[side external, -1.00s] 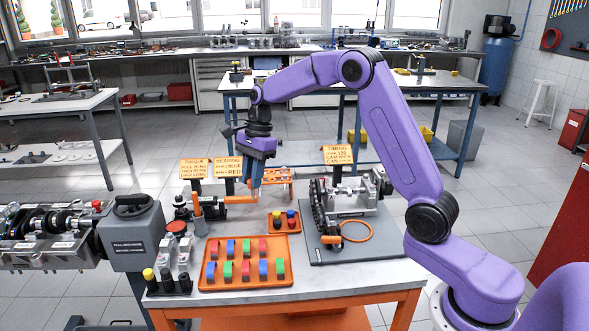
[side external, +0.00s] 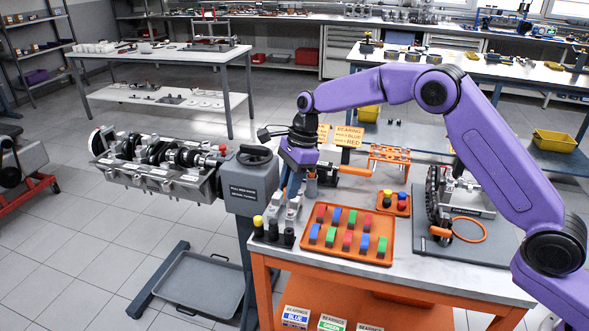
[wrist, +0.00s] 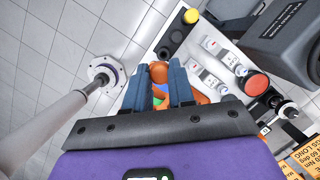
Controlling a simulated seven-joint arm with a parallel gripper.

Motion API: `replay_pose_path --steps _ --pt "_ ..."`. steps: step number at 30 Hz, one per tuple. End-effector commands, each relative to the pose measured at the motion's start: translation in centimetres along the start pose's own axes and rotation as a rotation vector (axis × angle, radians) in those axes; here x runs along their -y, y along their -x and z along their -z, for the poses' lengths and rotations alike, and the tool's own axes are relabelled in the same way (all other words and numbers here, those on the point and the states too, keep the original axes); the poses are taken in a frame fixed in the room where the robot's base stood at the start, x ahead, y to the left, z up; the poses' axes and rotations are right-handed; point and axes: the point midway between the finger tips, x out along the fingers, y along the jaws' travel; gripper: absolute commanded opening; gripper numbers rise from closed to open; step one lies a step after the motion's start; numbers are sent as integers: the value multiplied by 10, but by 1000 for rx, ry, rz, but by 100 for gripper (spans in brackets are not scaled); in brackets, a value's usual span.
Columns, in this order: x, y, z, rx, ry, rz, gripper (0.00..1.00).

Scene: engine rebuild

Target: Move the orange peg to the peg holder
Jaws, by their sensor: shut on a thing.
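My gripper (wrist: 159,88) is shut on the orange peg (wrist: 158,72), whose rounded end shows between the two blue-grey fingers in the wrist view. A dark row of upright stubs (side external: 273,230), one with a yellow top, stands at the bench's front left corner and seems to be the peg holder. Its yellow top also shows in the wrist view (wrist: 191,16), beyond the fingertips.
The orange tray (side external: 346,254) holds several red, green and blue blocks. A small orange tray (side external: 406,213) with coloured pegs lies behind it. Metal fittings (side external: 293,215) stand close to my gripper. A grey machine housing (side external: 250,185) rises at the left.

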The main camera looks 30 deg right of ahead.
Motion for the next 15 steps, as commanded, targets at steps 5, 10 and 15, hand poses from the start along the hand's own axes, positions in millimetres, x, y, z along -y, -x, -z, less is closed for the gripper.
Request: replay_pose_path --steps 5,10,15 --pt "0 -13 4 0 -1 -1 0" --pt "0 -22 7 0 -1 -1 0" --pt "0 -36 11 -1 0 -1 0"
